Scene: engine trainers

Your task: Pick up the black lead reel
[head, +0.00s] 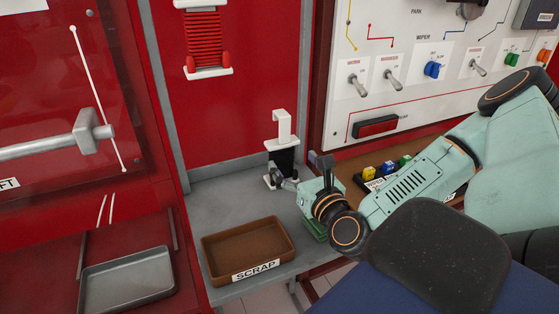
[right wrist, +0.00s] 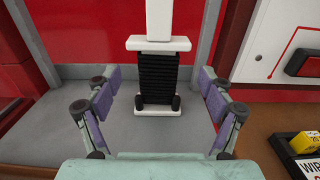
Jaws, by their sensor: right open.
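The black lead reel (head: 284,160) stands upright on the grey shelf against the red back panel, with a white top piece and a white foot. In the right wrist view the black reel (right wrist: 158,76) stands straight ahead. My right gripper (head: 300,175) is in front of the reel, open and empty. In the right wrist view the purple-padded fingers of the gripper (right wrist: 160,97) are spread to either side of the reel, with a gap on both sides. My left gripper is not in view.
A brown SCRAP tray (head: 218,258) lies on the shelf in front. A red reel (head: 204,40) hangs on the back panel. A switch panel (head: 395,90) rises at right, above small coloured blocks (head: 387,168). A grey metal tray (head: 125,278) sits at left.

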